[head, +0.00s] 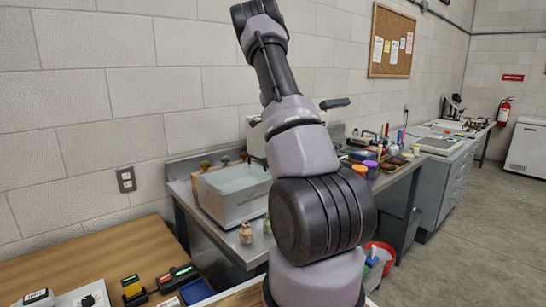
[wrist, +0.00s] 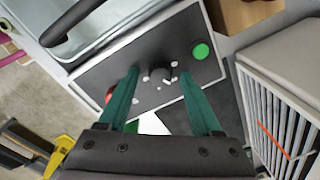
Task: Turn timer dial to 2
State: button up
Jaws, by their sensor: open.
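In the wrist view a dark control panel (wrist: 110,70) with a pale rim carries a small black dial (wrist: 158,76) with white marks around it. The dial's number and pointer are too small to read. A green button (wrist: 201,51) is on the right of the panel, and a red button (wrist: 109,95) is partly hidden behind the left finger. My gripper (wrist: 158,72) is open, with one green finger on each side of the dial. No contact with the dial can be made out. In the head view my arm hides the gripper and the panel.
A pale lid with a black handle (wrist: 75,20) lies above the panel. A slatted white unit (wrist: 285,100) stands at right in the wrist view. In the head view a steel basin (head: 225,200) sits on the bench, with jars and tools (head: 375,160) to the right.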

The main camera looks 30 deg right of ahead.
notch_tip(320, 180, up, 11)
jog(key=shift+s+a, duration=0.15)
jog(key=shift+s, duration=0.05)
jog(key=shift+f, duration=0.1)
dwell(0.4)
jog(key=s+a+r+n+t+y, duration=0.15)
jog(key=s+a+r+n, duration=0.25)
jog(key=s+a+r, duration=0.4)
jog(key=s+a+r+n+t, duration=0.2)
jog(key=s+a+r+n, duration=0.35)
jog(key=a, duration=0.45)
jog(key=s+a+n+t, duration=0.1)
jog(key=s+a+n, duration=0.4)
jog(key=s, duration=0.4)
jog(key=s+a+r+n+t, duration=0.1)
jog(key=s+a+n, duration=0.3)
jog(key=s+a, duration=0.4)
jog(key=shift+s+r+n+t+y, duration=0.15)
jog(key=shift+s+n+t+y, duration=0.2)
jog(key=shift+s+t, duration=0.25)
